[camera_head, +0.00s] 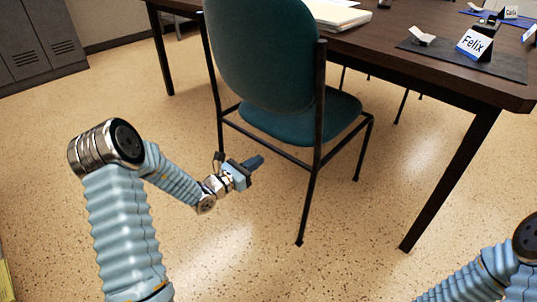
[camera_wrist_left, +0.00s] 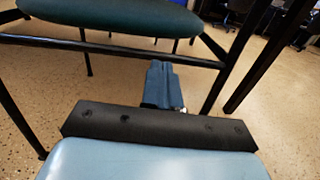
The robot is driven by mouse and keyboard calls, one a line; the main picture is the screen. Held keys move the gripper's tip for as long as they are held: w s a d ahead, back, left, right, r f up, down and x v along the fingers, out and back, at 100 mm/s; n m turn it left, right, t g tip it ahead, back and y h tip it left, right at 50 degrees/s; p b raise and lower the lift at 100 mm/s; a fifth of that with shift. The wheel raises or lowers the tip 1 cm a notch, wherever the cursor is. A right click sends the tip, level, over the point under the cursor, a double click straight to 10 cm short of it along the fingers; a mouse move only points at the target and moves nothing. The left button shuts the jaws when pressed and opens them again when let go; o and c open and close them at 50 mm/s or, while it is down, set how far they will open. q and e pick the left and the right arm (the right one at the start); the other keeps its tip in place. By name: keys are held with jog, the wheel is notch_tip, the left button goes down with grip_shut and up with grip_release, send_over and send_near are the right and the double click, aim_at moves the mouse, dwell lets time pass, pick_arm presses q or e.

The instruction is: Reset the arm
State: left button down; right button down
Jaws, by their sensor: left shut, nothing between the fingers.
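My left arm comes in from the left in the head view, bent at the elbow. My left gripper (camera_head: 255,162) is shut and empty, in front of the green chair's legs and below its seat. It also shows in the left wrist view (camera_wrist_left: 160,66), its blue fingers together and pointing toward the chair's crossbar. I cannot tell whether it touches the chair. Part of my right arm shows at the lower right of the head view; its gripper is out of the picture.
A green chair (camera_head: 262,50) with dark metal legs stands close by the left gripper. Behind it is a dark wooden table (camera_head: 400,18) with a Felix name card (camera_head: 474,44) on a dark mat. Grey lockers (camera_head: 40,42) stand at the back left.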

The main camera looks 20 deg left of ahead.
pick_arm(q)
jog(key=s+d+f+m+g+y+p, duration=0.1)
jog(key=s+d+f+m+g+p, duration=0.3)
jog(key=s+m, duration=0.5)
jog(key=s+d+f+m+g+y+p, duration=0.1)
jog(key=s+d+f+m+g+p, duration=0.2)
jog(key=s+d+m+g, duration=0.3)
jog(key=s+d+f+m+g+y+p, duration=0.1)
jog(key=s+d+f+m+g+p, duration=0.3)
jog(key=s+m, duration=1)
jog(key=d+f+g, duration=0.1)
jog(key=d+f, duration=0.1)
jog(key=d, duration=0.1)
jog(key=shift+d+g+p, duration=0.25)
jog(key=shift+g+p, duration=0.05)
jog(key=shift+p, duration=0.05)
